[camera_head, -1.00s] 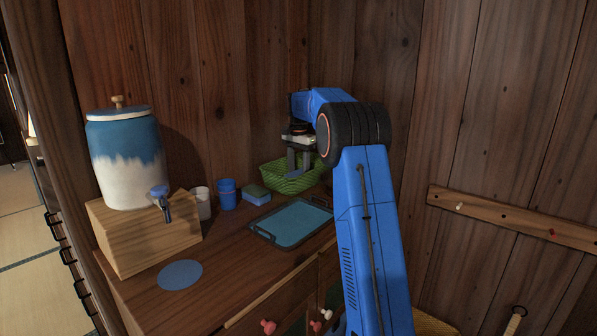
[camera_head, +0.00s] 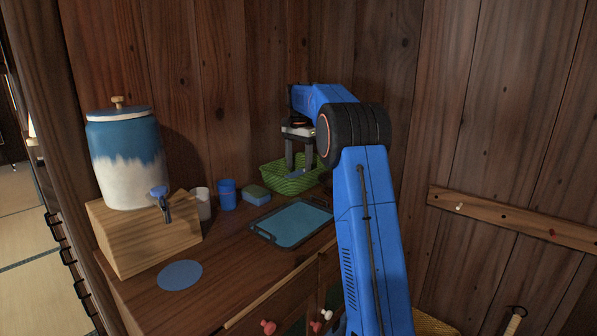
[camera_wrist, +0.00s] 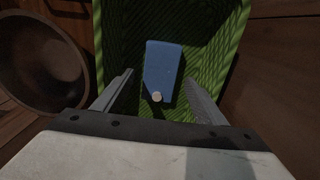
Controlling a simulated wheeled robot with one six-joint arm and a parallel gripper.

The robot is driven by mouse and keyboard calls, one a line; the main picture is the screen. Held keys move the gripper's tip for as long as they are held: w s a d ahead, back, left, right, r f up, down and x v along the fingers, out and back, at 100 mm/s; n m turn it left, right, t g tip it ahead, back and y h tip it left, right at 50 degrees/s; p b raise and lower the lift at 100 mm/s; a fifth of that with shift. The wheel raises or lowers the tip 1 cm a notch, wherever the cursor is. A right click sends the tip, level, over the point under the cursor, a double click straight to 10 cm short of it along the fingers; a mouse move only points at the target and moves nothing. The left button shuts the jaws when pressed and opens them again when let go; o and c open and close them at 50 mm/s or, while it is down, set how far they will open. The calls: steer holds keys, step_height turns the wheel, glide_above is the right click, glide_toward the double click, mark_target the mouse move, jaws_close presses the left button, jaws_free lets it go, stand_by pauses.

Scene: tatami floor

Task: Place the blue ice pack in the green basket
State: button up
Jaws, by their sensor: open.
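The blue ice pack (camera_wrist: 162,66), a flat slab with a white cap, lies inside the green basket (camera_wrist: 226,40) in the wrist view. The basket (camera_head: 283,184) also shows in the head view at the back of the counter, near the wall corner. My gripper (camera_wrist: 159,78) is open over the basket, with one finger on each side of the pack and gaps between. In the head view my gripper (camera_head: 299,168) points down at the basket. The basket's right end is partly hidden by my arm.
A dark round bowl (camera_wrist: 36,62) stands beside the basket.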

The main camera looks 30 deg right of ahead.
mark_target(298, 174)
step_height(298, 174, up, 9)
stand_by(0.3)
steer(key=s+a+n+t, duration=0.1)
steer(key=s+a+n, duration=0.1)
steer(key=s+a, duration=0.55)
steer(key=s+a+r+n+t, duration=0.1)
steer(key=s+a+n, duration=0.25)
steer(key=s, duration=0.65)
steer(key=s+a+n, duration=0.2)
steer(key=s+a, duration=0.4)
steer(key=s, duration=0.3)
steer(key=s+a+f+n+t, duration=0.1)
steer(key=s+a+f+n, duration=0.2)
steer(key=s+f, duration=0.6)
steer(key=s+a+f+n+t, duration=0.1)
steer(key=s+a+f+n, duration=0.2)
steer(key=s+f, duration=0.7)
steer(key=s, duration=0.7)
steer(key=shift+s+a+f+t, duration=0.25)
steer(key=shift+f+t, duration=0.05)
steer(key=shift+t, duration=0.1)
